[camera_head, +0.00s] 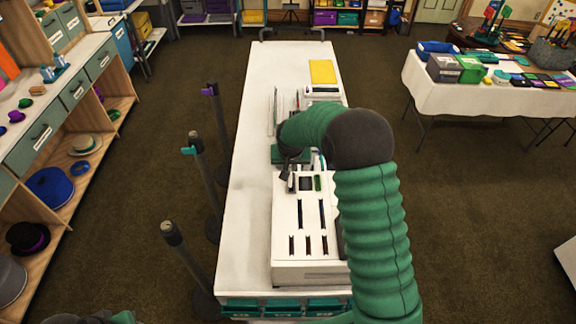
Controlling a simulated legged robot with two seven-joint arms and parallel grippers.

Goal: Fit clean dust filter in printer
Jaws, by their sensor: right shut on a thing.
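A white box-shaped machine, which looks like the printer (284,222), stands at the near end of the long white table, with several dark slots and a green strip on its top. My right arm reaches over from the right and covers its right side. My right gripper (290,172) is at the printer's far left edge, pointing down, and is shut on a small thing. My arm hides most of that thing, so I cannot tell whether it is the dust filter. My left gripper is not in view; only a bit of my left arm shows at the bottom left.
The long white table (252,130) has a yellow pad (322,72) at its far end and a bare strip along its left. Dark posts (188,262) stand left of the table. A prop table (450,98) stands right.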

